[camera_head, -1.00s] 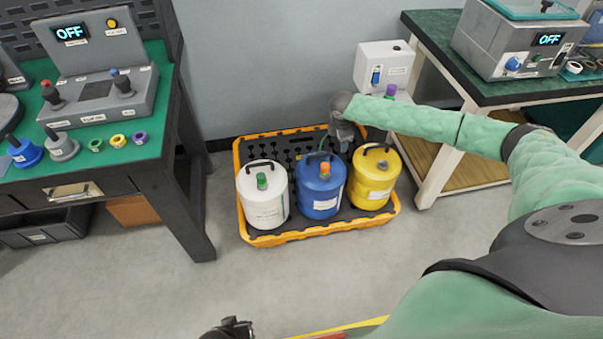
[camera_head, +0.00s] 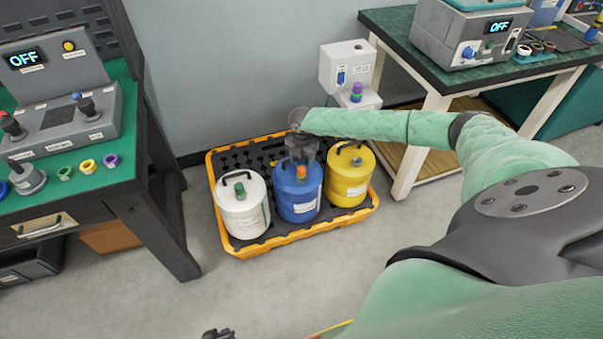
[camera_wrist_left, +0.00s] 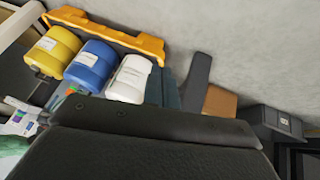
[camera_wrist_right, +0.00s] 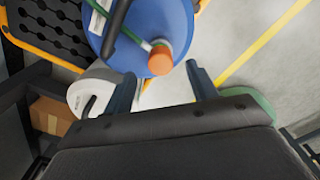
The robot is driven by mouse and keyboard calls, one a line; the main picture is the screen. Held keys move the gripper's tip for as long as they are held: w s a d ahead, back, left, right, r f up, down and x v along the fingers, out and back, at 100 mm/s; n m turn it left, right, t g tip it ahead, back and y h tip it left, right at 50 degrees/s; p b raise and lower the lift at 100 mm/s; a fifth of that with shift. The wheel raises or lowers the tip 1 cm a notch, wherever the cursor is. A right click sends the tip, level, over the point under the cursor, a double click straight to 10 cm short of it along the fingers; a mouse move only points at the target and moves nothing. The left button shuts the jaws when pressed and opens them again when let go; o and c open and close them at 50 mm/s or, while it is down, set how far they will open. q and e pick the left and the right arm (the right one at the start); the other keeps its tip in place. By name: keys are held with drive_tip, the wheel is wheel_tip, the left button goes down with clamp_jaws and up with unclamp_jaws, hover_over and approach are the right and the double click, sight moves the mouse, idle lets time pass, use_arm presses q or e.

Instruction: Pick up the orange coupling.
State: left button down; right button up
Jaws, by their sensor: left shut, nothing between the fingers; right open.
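The orange coupling (camera_head: 302,172) sits on top of the blue canister (camera_head: 297,203), the middle one of three. My right gripper (camera_head: 302,158) is right by it at the top of that canister, open and empty. In the right wrist view the orange coupling (camera_wrist_right: 160,62) shows just beyond and between the open fingertips (camera_wrist_right: 162,72), and I see no contact. A green part adjoins it there. My left gripper (camera_head: 218,334) is low at the front edge of the head view, shut and empty, far from the canisters. Its fingers (camera_wrist_left: 168,88) also show in the left wrist view.
A white canister (camera_head: 241,215) with a green coupling and a yellow canister (camera_head: 348,186) flank the blue one on an orange-rimmed pallet (camera_head: 270,241). A green-topped bench (camera_head: 130,150) stands left, another table (camera_head: 400,35) at back right. The floor in front is clear.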

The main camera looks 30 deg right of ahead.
sight(302, 168)
wheel_tip(302, 168, down, 5)
drive_tip(key=shift+r, duration=0.1)
use_arm(q)
wheel_tip(302, 168, up, 2)
drive_tip(key=shift+s+a+r, duration=0.1)
drive_tip(key=shift+r, duration=0.1)
use_arm(e)
drive_tip(key=shift+s, duration=0.1)
drive_tip(key=shift+c, duration=0.5)
use_arm(q)
drive_tip(key=shift+f, duration=0.1)
use_arm(e)
drive_tip(key=c, duration=1)
